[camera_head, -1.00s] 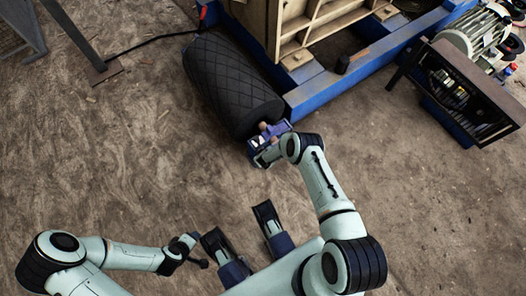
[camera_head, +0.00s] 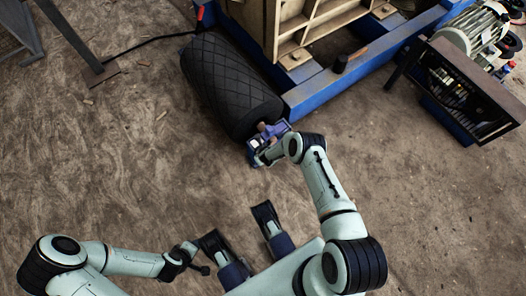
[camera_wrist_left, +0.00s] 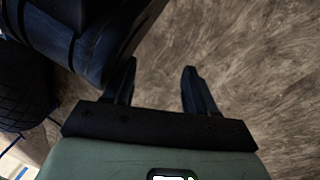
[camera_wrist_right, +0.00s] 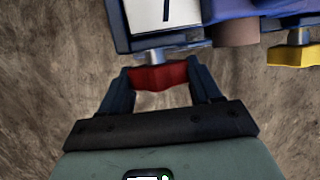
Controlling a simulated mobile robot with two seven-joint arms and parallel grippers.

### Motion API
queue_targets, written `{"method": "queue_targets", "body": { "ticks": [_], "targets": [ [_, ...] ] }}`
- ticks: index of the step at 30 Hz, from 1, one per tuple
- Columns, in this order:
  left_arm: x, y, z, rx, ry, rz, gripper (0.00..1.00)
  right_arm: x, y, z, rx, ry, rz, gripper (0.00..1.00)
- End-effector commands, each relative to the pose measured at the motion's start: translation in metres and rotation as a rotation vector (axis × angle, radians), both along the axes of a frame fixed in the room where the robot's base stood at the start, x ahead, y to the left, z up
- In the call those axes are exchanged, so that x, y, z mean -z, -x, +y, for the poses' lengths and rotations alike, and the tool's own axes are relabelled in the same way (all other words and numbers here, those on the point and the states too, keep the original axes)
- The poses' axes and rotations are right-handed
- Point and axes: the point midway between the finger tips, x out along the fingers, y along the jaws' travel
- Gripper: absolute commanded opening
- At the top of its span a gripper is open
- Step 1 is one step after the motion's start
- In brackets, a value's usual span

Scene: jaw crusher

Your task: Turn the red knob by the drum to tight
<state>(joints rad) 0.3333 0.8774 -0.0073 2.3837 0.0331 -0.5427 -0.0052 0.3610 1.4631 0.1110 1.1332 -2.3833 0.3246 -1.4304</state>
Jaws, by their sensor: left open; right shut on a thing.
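The red knob (camera_wrist_right: 158,76) sits on a short metal stem below a blue housing (camera_wrist_right: 228,10) with a white panel bearing a black mark. My right gripper (camera_wrist_right: 160,82) has its fingers on both ends of the knob and is shut on it. In the head view my right gripper (camera_head: 262,151) is at the near end of the black drum (camera_head: 225,75); the knob is hard to make out there. My left gripper (camera_wrist_left: 158,80) is open and empty above the floor, low on the left side of the head view.
A yellow knob (camera_wrist_right: 293,55) stands right of the red one. The blue machine frame (camera_head: 325,83) runs behind and right of my right gripper. A dark cage-like guard (camera_head: 465,90) and a motor (camera_head: 468,32) stand at upper right.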

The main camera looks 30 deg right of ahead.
Motion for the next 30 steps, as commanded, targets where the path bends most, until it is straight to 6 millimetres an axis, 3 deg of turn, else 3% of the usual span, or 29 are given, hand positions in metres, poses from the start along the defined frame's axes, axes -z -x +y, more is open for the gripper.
{"method": "queue_targets", "body": {
  "ticks": [11,12,13,23,30],
  "targets": [
    [0.002,0.002,0.000,-0.002,0.001,0.008,0.56,0.000,0.001,-0.001,0.001,-0.041,0.005,0.33],
    [0.002,0.002,0.000,-0.001,0.001,0.008,0.56,0.000,0.000,-0.001,0.001,-0.041,0.005,0.73],
    [0.002,0.002,0.000,-0.001,0.001,0.008,0.56,0.000,0.001,-0.001,0.001,-0.041,0.005,0.83],
    [0.001,0.002,0.000,-0.001,0.001,0.006,0.56,-0.001,0.001,0.000,0.000,-0.041,0.005,0.84],
    [-0.023,-0.021,-0.003,0.003,-0.004,-0.071,0.56,-0.020,0.008,0.000,0.000,-0.041,0.005,0.84]
  ]
}}
